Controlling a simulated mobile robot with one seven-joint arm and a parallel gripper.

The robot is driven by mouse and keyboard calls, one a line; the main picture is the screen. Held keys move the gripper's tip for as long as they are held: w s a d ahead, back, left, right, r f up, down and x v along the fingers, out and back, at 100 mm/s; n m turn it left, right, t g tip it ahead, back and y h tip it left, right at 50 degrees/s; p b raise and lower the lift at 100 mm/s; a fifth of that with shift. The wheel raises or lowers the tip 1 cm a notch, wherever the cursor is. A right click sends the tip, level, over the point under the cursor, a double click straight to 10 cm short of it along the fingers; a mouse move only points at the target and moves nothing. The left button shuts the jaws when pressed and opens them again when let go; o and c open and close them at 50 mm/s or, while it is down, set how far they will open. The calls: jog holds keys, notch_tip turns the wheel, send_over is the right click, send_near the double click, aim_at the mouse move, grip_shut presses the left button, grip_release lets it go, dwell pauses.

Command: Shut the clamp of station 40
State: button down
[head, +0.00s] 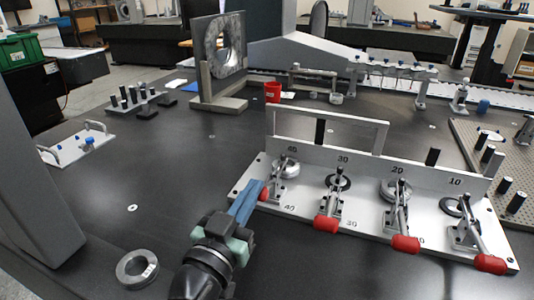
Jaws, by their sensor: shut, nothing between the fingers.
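The metal fixture (310,212) carries a row of toggle clamps with red grips, numbered 40, 30, 20 and 10 from left to right. The clamp of station 40 (277,177) is at the left end, beside a round metal ring (286,167). A bit of its red grip (264,194) shows just right of my gripper's fingertips. My gripper (257,190) is shut, with its blue fingers at or very near that grip. The fingers hide part of the clamp, so I cannot tell contact or the lever's exact position.
The station 30 (326,223), 20 (405,243) and 10 (490,263) red grips stick out along the fixture's front edge. An upright metal frame (330,116) stands behind the plate. A loose ring (137,268) lies at front left. The table left of the fixture is mostly clear.

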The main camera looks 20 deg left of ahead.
jog(key=shift+s+f, duration=0.2)
jog(key=shift+f, duration=0.25)
dwell(0.3)
